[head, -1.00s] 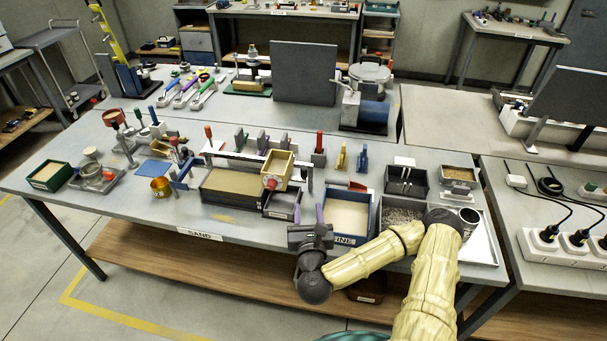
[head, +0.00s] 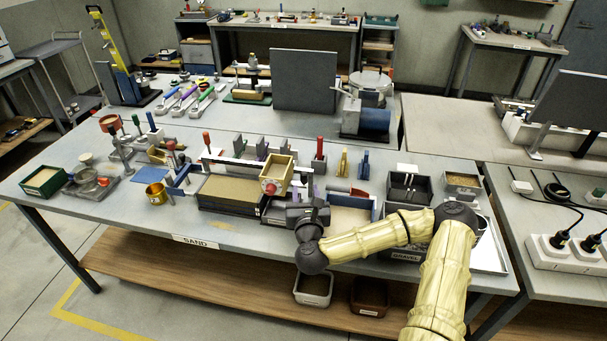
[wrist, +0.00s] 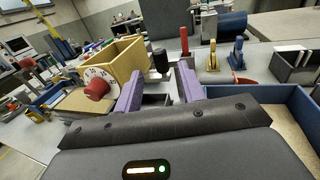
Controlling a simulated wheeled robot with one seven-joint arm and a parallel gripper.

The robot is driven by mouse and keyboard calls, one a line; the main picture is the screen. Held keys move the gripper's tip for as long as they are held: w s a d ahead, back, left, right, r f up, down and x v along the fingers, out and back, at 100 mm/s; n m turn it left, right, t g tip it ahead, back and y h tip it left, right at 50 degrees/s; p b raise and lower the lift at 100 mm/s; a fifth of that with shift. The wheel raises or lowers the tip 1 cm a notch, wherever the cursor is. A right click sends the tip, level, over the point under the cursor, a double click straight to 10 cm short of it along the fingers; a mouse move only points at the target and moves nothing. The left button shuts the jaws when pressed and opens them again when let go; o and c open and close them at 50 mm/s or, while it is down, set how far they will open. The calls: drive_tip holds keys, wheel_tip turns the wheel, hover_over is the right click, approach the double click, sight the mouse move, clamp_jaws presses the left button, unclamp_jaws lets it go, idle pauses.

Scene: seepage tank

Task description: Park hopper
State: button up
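The hopper (head: 278,175), an open wooden box with a red knob on its front, stands raised in the middle of the bench. In the wrist view the hopper (wrist: 118,62) is at upper left, tilted in the picture, with a white dial face behind its red knob. My gripper (head: 302,192) is just right of and in front of the hopper. In the wrist view my gripper (wrist: 160,90) has its two purple fingers apart with nothing between them. A black upright handle (wrist: 160,62) shows beyond the gap; I cannot tell whether it belongs to the hopper.
A sand-filled wide bin (head: 230,190) lies left of my gripper, and a blue bin (head: 350,212) lies right. A red scoop-like thing (head: 345,190) lies at the blue bin's back. Upright tools and a black caddy (head: 408,187) stand around.

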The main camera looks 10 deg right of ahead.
sight(305, 178)
drive_tip(key=w, duration=0.2)
drive_tip(key=w+p, duration=0.1)
drive_tip(key=w, duration=0.2)
drive_tip(key=w+d, duration=0.1)
drive_tip(key=w, duration=0.1)
drive_tip(key=shift+w, duration=0.35)
clamp_jaws()
